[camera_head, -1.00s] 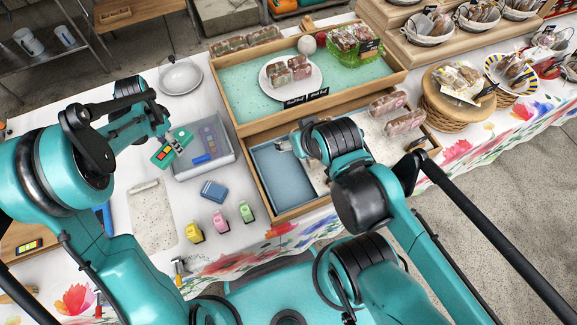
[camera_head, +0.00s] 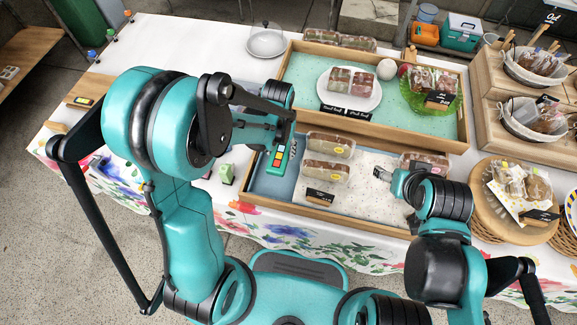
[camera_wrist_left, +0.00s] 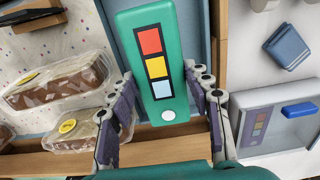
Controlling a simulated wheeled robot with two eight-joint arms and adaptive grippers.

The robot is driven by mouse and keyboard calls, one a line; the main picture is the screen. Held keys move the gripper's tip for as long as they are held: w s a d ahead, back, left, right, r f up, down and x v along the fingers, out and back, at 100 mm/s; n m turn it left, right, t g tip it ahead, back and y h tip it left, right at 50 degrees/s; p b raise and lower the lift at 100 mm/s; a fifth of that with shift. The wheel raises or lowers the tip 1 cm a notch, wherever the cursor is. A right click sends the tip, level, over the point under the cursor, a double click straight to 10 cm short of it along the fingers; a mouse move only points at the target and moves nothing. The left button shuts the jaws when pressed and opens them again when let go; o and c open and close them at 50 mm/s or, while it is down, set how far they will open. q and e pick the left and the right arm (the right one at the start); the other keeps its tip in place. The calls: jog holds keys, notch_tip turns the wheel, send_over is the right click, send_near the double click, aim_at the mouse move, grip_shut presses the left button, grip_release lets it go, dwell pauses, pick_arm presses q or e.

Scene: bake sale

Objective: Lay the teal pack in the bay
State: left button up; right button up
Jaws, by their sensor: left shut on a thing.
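The teal pack (camera_head: 281,159) has red, yellow and light blue squares on its face. It also shows in the left wrist view (camera_wrist_left: 156,62). My left gripper (camera_head: 276,142) is shut on it, one finger along each side. The pack is over the bay (camera_head: 262,187), the blue-lined left compartment of the lower wooden tray. A strip of blue lining (camera_wrist_left: 196,14) shows beside the pack in the wrist view. I cannot tell whether the pack touches the bay's floor. My right gripper (camera_head: 381,173) is above the tray's speckled compartment; its jaws are too small to read.
Clear packs of baked goods (camera_head: 326,171) stand in the speckled compartment, close right of the bay. The tray's wooden wall (camera_wrist_left: 221,50) borders the bay. A grey bin (camera_wrist_left: 272,103) and a blue item (camera_wrist_left: 287,46) lie beyond that wall.

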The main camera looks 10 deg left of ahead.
aim_at(280, 151)
pick_arm(q)
notch_tip(280, 151, down, 3)
jog(key=shift+w+f+b, duration=0.1)
jog(key=shift+b, duration=0.3)
jog(key=shift+f+b, duration=0.3)
jog(key=shift+f, duration=0.35)
notch_tip(280, 151, down, 3)
jog(key=shift+r+b, duration=0.1)
jog(key=shift+b, duration=0.5)
jog(key=shift+r, duration=0.1)
jog(key=o, duration=0.9)
jog(key=shift+f, duration=0.2)
jog(key=o, duration=0.4)
jog(key=shift+r, duration=0.1)
